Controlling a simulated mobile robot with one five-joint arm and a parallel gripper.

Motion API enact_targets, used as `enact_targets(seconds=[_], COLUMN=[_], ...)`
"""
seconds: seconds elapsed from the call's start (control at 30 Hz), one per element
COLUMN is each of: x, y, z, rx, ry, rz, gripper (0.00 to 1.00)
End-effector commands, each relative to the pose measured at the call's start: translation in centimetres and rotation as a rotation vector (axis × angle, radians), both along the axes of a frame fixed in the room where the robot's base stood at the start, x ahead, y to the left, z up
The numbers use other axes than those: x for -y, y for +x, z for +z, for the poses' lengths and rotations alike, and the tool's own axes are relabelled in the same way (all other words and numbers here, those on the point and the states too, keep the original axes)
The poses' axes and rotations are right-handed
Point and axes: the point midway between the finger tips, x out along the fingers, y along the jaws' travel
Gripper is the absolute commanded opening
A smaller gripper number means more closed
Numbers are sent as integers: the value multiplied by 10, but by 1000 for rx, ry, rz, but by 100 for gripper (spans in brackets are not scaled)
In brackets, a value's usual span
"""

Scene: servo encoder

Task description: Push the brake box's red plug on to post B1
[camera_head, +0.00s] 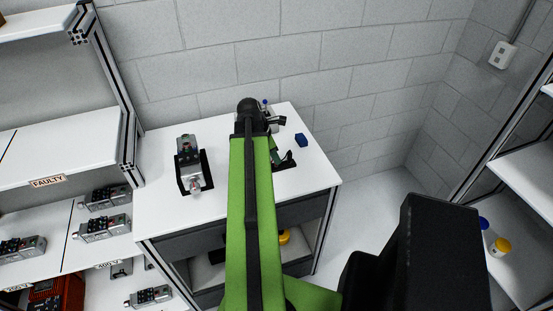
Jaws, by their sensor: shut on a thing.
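My green arm reaches over the white worktop (165,215) and hides much of its middle. Part of my gripper (284,158) shows just right of the arm, low over the worktop. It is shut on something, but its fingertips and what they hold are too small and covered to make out. A grey unit (278,119) with a blue-topped part stands at the back, partly behind the arm. I cannot tell whether it is the brake box. The red plug and post B1 cannot be made out.
A grey device in a black cradle (208,169) stands left of my arm. A small blue block (301,140) lies at the right. Shelves marked FAULTY (47,182) hold several grey units at left. A wall is behind; the worktop's front right is clear.

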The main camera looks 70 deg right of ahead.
Motion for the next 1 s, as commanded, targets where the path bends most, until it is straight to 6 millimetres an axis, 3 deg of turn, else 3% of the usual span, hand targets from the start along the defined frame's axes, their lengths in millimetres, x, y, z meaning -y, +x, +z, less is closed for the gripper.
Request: enact_targets(seconds=[0.63,1.0], x=[0,0], y=[1,1], z=[2,22], rx=[0,0], ry=[0,0], rz=[1,1], gripper=[0,0])
